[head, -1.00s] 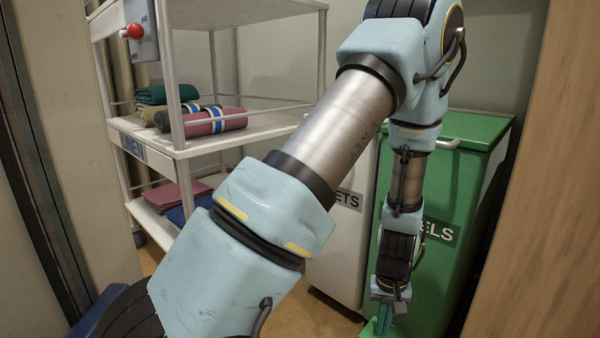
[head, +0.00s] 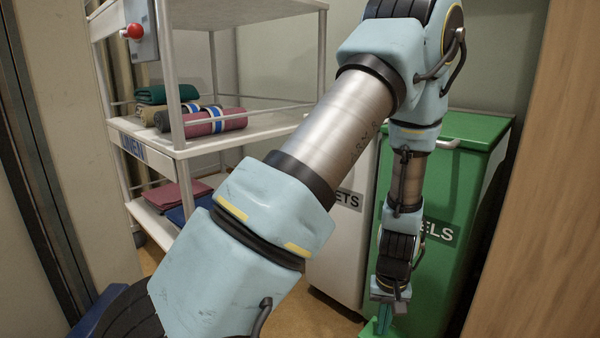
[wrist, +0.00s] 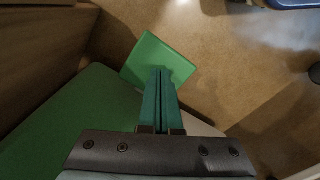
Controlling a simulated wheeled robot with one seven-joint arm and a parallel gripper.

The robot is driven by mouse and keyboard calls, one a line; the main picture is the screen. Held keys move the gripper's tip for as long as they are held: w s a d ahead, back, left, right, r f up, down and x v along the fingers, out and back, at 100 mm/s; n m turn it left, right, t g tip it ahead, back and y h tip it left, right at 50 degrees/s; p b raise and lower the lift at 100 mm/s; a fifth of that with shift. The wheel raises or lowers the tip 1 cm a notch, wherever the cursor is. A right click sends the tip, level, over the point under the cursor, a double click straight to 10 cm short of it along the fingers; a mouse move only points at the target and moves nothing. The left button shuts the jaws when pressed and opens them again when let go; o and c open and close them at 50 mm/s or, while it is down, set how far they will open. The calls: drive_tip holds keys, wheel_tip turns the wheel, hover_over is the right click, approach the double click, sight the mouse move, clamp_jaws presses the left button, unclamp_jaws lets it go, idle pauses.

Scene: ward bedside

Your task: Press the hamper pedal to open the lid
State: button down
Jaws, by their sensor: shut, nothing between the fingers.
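The green hamper (head: 464,215) with a partly hidden label ending in "ELS" stands behind my arm at the right; its lid (head: 478,128) looks closed. Its green pedal (head: 369,329) juts out low at the front, and it shows in the wrist view (wrist: 150,58) as a flat green plate above the floor. My gripper (head: 384,326) points down over the pedal with its teal fingers together and empty. In the wrist view the fingertips (wrist: 161,72) overlap the pedal; I cannot tell whether they touch it.
A white hamper (head: 335,255) labelled "...ETS" stands left of the green one. A white linen cart (head: 185,150) with folded and rolled cloths is at the left. A wooden panel (head: 535,200) closes off the right. Tan floor (wrist: 225,75) lies open before the pedal.

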drive_tip(key=shift+w+d+f+b, duration=0.15)
drive_tip(key=shift+f+b, duration=1.15)
drive_tip(key=shift+f, duration=0.95)
drive_tip(key=shift+r, duration=0.25)
drive_tip(key=shift+r+p, duration=0.6)
drive_tip(key=shift+p, duration=0.2)
wheel_tip(320, 180, up, 8)
drive_tip(key=p, duration=0.7)
drive_tip(key=shift+f+p, duration=0.1)
drive_tip(key=shift+p, duration=0.3)
drive_tip(key=shift+f, duration=0.1)
drive_tip(key=shift+a, duration=0.2)
